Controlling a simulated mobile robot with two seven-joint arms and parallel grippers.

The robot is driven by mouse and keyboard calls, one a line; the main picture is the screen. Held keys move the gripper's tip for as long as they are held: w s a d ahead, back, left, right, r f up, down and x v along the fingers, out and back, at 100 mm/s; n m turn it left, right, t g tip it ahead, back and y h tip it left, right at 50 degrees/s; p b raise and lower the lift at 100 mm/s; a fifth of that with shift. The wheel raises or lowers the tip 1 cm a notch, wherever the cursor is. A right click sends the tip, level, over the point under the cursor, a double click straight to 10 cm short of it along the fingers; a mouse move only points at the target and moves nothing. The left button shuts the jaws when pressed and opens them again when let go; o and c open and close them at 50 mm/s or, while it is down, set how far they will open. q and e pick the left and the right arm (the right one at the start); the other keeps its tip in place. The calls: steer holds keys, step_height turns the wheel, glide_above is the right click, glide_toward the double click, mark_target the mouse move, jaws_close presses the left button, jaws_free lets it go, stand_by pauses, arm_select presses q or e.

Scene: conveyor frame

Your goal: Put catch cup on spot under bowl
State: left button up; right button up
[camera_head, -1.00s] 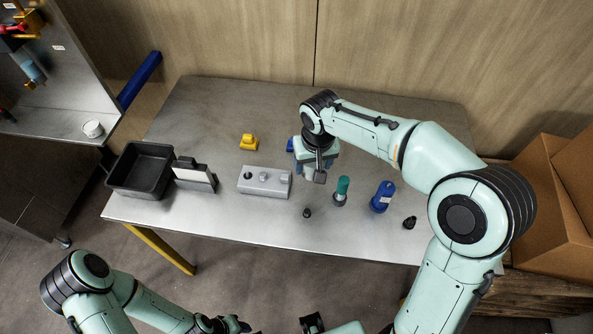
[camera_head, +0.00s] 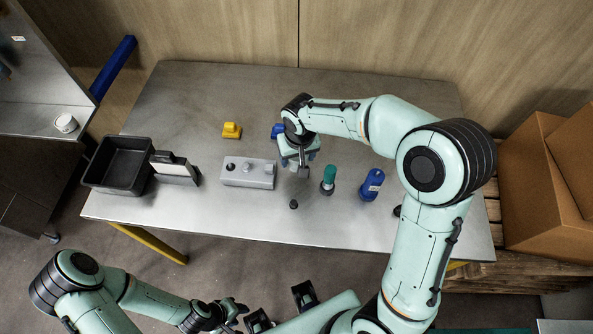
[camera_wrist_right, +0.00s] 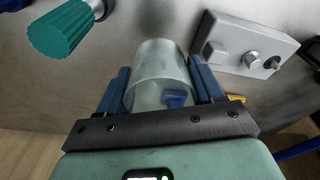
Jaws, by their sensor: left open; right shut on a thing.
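My right gripper (camera_head: 301,168) is over the middle of the steel table. In the right wrist view it is shut on a translucent, cup-shaped piece (camera_wrist_right: 158,66), held between two blue fingers. A small blue part (camera_wrist_right: 176,98) shows within or through its open end; I cannot tell which. A small white cup (camera_head: 65,123) stands on the shelf at the left, away from both grippers. I cannot tell from looks alone which of the two is the catch cup. No marked spot or mounted bowl is clear. My left gripper (camera_head: 238,312) is open, low in front of the table.
On the table (camera_head: 230,95) are a black tray (camera_head: 119,166), a black-and-white box (camera_head: 175,168), a grey block with knobs (camera_head: 248,173), a yellow part (camera_head: 232,130), a green-topped part (camera_head: 328,180) and a blue bottle-like part (camera_head: 371,185). Cardboard boxes (camera_head: 545,215) stand right.

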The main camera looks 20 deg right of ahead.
mark_target(294, 191)
step_height(294, 191, down, 8)
steer(key=shift+r, duration=0.1)
steer(key=shift+b, duration=0.3)
steer(key=shift+f, duration=0.25)
steer(key=o, duration=1.1)
steer(key=shift+r, duration=0.1)
